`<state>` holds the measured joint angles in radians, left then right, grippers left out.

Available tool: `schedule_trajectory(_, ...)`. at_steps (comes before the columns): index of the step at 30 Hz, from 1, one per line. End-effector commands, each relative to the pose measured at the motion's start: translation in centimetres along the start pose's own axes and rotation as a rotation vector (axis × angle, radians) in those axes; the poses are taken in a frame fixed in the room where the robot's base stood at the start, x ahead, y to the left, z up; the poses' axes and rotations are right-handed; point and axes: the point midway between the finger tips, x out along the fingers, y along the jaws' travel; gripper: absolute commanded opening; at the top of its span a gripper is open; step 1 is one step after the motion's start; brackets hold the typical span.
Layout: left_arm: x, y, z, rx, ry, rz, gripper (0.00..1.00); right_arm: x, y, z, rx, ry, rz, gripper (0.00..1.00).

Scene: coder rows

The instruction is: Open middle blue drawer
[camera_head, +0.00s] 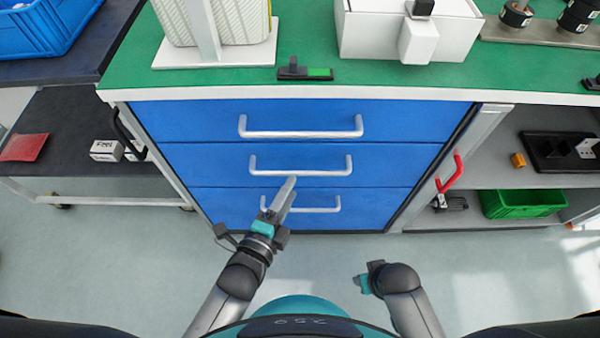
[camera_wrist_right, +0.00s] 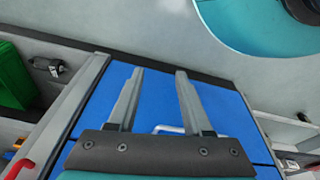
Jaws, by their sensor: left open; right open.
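Three blue drawers stand one above another under a green worktop, and all look closed. The middle blue drawer (camera_head: 205,162) has a silver bar handle (camera_head: 300,173). The top drawer (camera_head: 185,122) and bottom drawer (camera_head: 375,203) have similar handles. My left gripper (camera_head: 291,187) is open and empty. Its fingers overlap the area just below the middle handle in the head view; contact cannot be told. My right gripper (camera_head: 364,282) is low, away from the drawers. In the right wrist view it is open (camera_wrist_right: 159,71), with blue fronts (camera_wrist_right: 158,95) and part of a silver handle (camera_wrist_right: 168,129) beyond.
The green worktop (camera_head: 450,78) carries a white box (camera_head: 370,32) and a small black device (camera_head: 303,73). A shelf at right holds a green crate (camera_head: 522,204) beside a red handle (camera_head: 451,174). A dark cart shelf (camera_head: 70,120) stands at left. The floor before the drawers is clear.

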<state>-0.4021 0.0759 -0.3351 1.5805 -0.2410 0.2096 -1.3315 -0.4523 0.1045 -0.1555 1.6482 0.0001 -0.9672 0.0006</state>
Motion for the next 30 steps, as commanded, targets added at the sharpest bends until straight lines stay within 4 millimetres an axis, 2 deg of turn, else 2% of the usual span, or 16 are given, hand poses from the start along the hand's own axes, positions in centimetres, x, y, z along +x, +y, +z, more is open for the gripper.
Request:
schedule_trajectory(9, 4.3, 0.1, 0.0, 0.000, 0.001, -0.003, 0.47, -2.3, 0.0, -2.4, 0.004, 0.042, 0.000, 0.50)
schedule_trajectory(15, 6.0, 0.1, 0.0, 0.000, 0.000, -0.001, 0.47, -3.6, 0.0, -3.4, 0.005, 0.063, 0.001, 0.50)
schedule_trajectory(29, 6.6, 0.0, 0.0, -0.001, 0.000, 0.000, 0.47, -4.3, 0.1, -3.8, 0.006, 0.073, 0.002, 0.50)
schedule_trajectory(30, 6.6, 0.0, 0.0, -0.001, 0.000, 0.000, 0.44, -4.3, 0.1, -3.8, 0.006, 0.073, 0.002, 0.50)
